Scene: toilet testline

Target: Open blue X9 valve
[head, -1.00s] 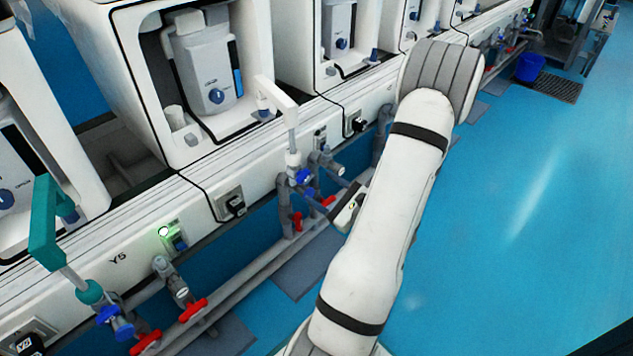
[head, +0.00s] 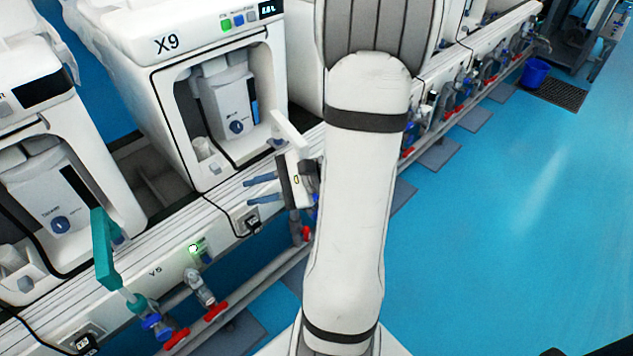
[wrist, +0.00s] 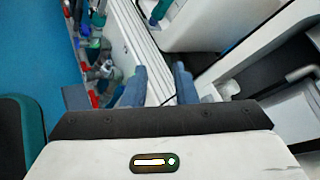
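The white machine labelled X9 (head: 167,44) stands upper middle in the head view. Below its white spout (head: 288,130), a small piece of a blue valve handle (head: 315,203) shows between my gripper and my arm; most of it is hidden, and its setting cannot be told. A red handle (head: 306,233) is just beneath. My gripper (head: 263,190) is open and empty, its two blue-grey fingers pointing left in front of the machine's ledge. The wrist view shows the same fingers apart (wrist: 160,85) with nothing between them.
At lower left, a teal spout (head: 105,250) stands above another blue handle (head: 155,326) and red handles (head: 177,338). The wrist view shows blurred blue and red fittings (wrist: 86,72) beyond the fingers. Blue floor (head: 500,220) at right is clear.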

